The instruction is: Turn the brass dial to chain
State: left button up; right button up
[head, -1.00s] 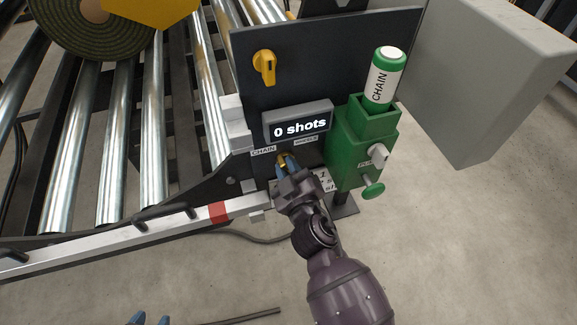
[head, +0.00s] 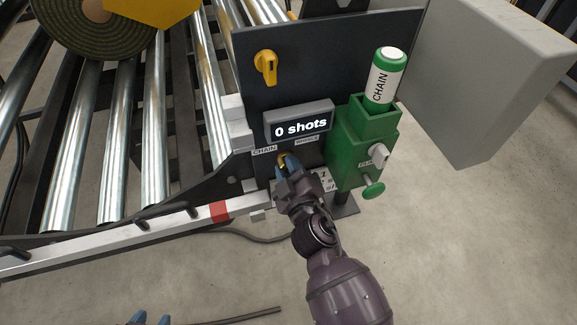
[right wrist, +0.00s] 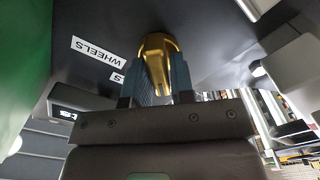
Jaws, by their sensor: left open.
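The brass dial (head: 282,159) sits on the dark panel below the CHAIN label (head: 264,150) and the WHEELS label (head: 307,140), nearer the CHAIN side. My right gripper (head: 285,168) is at the dial and covers much of it. In the right wrist view the brass dial (right wrist: 158,55) stands between the two fingers of my right gripper (right wrist: 157,88), which look closed against its sides. The WHEELS label (right wrist: 94,52) shows upside down there. My left gripper (head: 150,319) is open and empty at the bottom edge, with only its blue fingertips in view.
A display (head: 298,123) reading "0 shots" is just above the dial. A yellow knob (head: 266,66) is higher on the panel. A green unit (head: 362,145) with a CHAIN canister (head: 385,78) stands close on the right. Rollers (head: 155,130) lie to the left.

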jog(key=o, duration=0.3)
pick_arm(q)
jog(key=shift+r+p, duration=0.15)
jog(key=shift+p, duration=0.15)
pick_arm(e)
jog(key=v, duration=1)
jog(key=shift+s+d, duration=0.1)
jog(key=shift+s, duration=0.3)
pick_arm(q)
jog(key=shift+r, duration=0.15)
